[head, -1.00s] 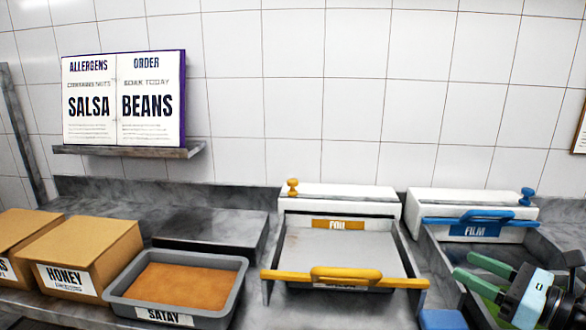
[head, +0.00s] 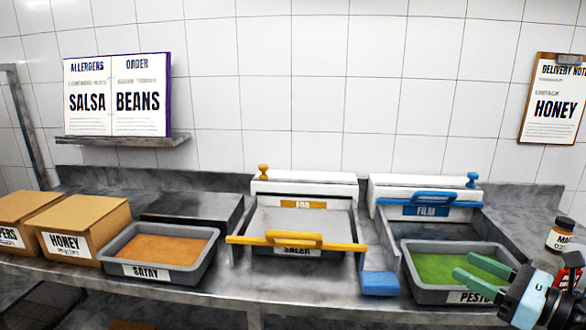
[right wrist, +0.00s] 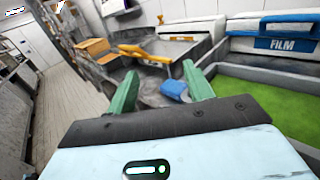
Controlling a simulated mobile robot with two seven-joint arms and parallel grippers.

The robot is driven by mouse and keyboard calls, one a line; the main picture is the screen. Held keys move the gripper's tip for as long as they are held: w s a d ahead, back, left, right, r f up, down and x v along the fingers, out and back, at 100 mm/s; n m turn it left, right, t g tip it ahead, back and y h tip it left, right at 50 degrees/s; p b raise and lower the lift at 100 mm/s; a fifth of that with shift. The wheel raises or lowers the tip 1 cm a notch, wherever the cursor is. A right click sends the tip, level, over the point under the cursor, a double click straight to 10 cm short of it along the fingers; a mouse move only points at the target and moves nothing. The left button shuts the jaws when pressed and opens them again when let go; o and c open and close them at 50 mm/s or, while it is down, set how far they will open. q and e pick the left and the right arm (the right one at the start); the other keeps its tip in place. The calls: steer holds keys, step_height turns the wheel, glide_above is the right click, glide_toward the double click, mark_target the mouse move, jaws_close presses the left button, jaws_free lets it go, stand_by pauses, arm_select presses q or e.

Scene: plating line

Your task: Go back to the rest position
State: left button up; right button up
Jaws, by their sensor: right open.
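My right gripper (head: 466,269) is at the lower right of the head view, over the grey tub of green pesto (head: 425,296). Its two green fingers are apart with nothing between them. The fingers also show in the right wrist view (right wrist: 162,90), with the pesto tub (right wrist: 290,85) to their right. My left gripper is in neither view.
A foil station (head: 305,187) with a yellow bar and a film station (head: 400,183) with a blue handle stand on the counter. A blue block (head: 380,284) sits between them. The satay tub (head: 115,262), honey box (head: 85,215) and a jar (head: 560,236) stand nearby.

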steer(key=s+a+f+m+h+p, duration=0.15)
steer(key=s+f+m, duration=0.25)
steer(key=f+m, duration=0.4)
steer(key=s+a+f+m+t+h, duration=0.1)
steer(key=s+a+f+m+h, duration=0.1)
steer(key=s+f+m, duration=0.4)
steer(key=s+a+f+m+h+p, duration=0.1)
steer(key=s+a+f+m+h, duration=0.1)
steer(key=f+m, duration=0.75)
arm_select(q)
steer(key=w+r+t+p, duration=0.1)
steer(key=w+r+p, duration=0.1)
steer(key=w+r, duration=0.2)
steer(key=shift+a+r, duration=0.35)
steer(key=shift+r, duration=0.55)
arm_select(e)
steer(key=s+a+f+m+g+h, duration=0.1)
steer(key=s+a+f+m+g, duration=0.1)
steer(key=s+f+m, duration=0.2)
steer(key=s+a+f+m+g+h, duration=0.1)
steer(key=s+a+f+m+g, duration=0.1)
steer(key=s+f+m, duration=0.3)
steer(key=s+a+f+m+g+h, duration=0.1)
steer(key=s+a+f+m+g, duration=0.1)
steer(key=s+f+m, duration=0.3)
steer(key=s+m, duration=0.4)
steer(key=s, duration=0.5)
steer(key=shift+s+a, duration=0.15)
steer(key=shift+a, duration=0.2)
